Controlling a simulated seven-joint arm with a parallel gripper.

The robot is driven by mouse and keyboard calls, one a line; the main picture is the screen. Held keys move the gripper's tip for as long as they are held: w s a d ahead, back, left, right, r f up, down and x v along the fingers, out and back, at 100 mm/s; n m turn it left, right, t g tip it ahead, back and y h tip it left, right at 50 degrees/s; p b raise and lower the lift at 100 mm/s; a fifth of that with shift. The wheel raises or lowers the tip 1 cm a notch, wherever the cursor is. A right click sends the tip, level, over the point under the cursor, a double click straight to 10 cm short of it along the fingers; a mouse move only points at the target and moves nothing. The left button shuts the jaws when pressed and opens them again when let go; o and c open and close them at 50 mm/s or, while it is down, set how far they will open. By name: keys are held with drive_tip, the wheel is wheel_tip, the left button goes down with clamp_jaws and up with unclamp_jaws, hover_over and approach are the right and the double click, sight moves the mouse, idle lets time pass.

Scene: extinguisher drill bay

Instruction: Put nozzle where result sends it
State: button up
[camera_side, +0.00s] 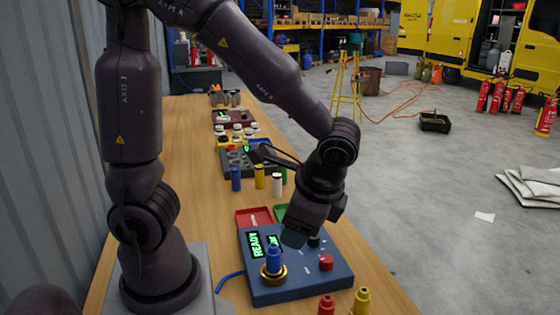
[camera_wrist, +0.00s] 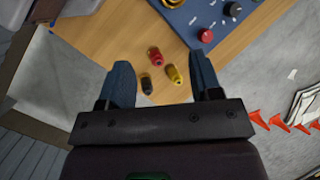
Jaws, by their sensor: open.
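A blue test box (camera_side: 310,285) stands on the bench, with a green display reading READY (camera_side: 255,246) and a smaller lit display beside it. A blue nozzle (camera_side: 273,260) stands upright in a brass ring on the box. A red nozzle (camera_side: 326,305) and a yellow nozzle (camera_side: 362,300) stand at the near edge of the side view. The wrist view shows the red nozzle (camera_wrist: 154,54), the yellow nozzle (camera_wrist: 174,74) and a black nozzle (camera_wrist: 146,85) on the bench. My gripper (camera_wrist: 163,68) is open and empty above them, its fingers framing them.
The box carries a red button (camera_side: 326,262) and a black knob (camera_side: 314,241). Farther back stand blue (camera_side: 236,179), yellow (camera_side: 259,176) and white (camera_side: 277,185) cylinders by a dark rack. The bench's right edge drops to a grey floor.

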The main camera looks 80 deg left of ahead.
drive_tip(key=shift+o, duration=0.4)
drive_tip(key=s+r+n+t+h, duration=0.3)
drive_tip(key=r+n+t, duration=0.3)
drive_tip(key=r, duration=0.4)
drive_tip(key=shift+a+r+t+h, duration=0.25)
drive_tip(key=shift+r+t+h, duration=0.15)
drive_tip(key=shift+t+h, duration=0.3)
